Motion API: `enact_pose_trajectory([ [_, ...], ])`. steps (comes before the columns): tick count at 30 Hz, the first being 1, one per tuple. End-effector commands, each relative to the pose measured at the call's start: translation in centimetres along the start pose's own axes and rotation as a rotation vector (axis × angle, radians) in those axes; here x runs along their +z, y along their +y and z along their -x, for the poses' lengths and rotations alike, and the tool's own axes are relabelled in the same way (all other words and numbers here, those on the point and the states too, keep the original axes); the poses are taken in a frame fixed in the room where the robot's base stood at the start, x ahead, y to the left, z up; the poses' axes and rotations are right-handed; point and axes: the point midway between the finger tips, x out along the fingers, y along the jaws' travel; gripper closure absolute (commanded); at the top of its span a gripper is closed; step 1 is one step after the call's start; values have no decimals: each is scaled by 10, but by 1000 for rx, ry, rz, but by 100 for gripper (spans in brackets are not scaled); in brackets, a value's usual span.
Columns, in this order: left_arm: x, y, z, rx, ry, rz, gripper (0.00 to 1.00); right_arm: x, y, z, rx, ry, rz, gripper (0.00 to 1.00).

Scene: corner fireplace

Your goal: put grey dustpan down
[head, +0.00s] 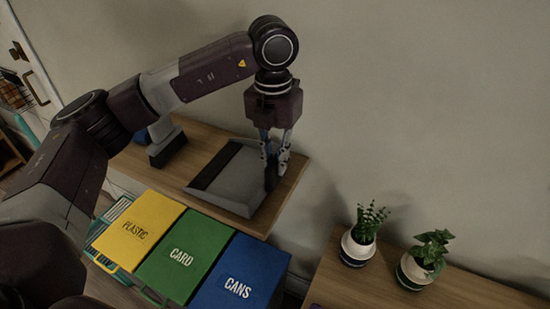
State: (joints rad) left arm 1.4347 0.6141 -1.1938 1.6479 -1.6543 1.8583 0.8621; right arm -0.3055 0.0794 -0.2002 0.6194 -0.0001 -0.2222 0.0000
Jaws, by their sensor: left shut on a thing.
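The grey dustpan (240,178) lies over a wooden shelf top (212,133) in the head view, with its dark lip to the left and its handle end to the right. My left gripper (275,168) points down at the dustpan's right end and is shut on its dark handle part. The fingers hide some of the handle. The dustpan appears at or very near the wood; I cannot tell whether it rests fully on it. My right gripper is not in view.
Yellow (137,228), green (182,254) and blue (240,274) bin lids stand in front of the shelf. A grey and dark object (167,142) stands left of the dustpan. Two potted plants (361,238) (422,260) stand on another wooden top at right. A wall is behind.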

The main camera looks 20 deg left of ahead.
Motion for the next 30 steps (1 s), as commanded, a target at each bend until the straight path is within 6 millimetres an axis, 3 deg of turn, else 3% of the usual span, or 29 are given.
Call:
enact_pose_trajectory([
  [13, 0, 0, -4, 0, -1, 0, 100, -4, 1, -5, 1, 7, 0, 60],
  [14, 0, 0, -4, 0, -2, 0, 84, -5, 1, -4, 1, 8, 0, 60],
  [19, 0, 0, -4, 0, -1, 0, 66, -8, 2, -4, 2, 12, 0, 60],
  [30, 0, 0, 2, 0, 0, 0, 66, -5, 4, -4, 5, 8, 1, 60],
])
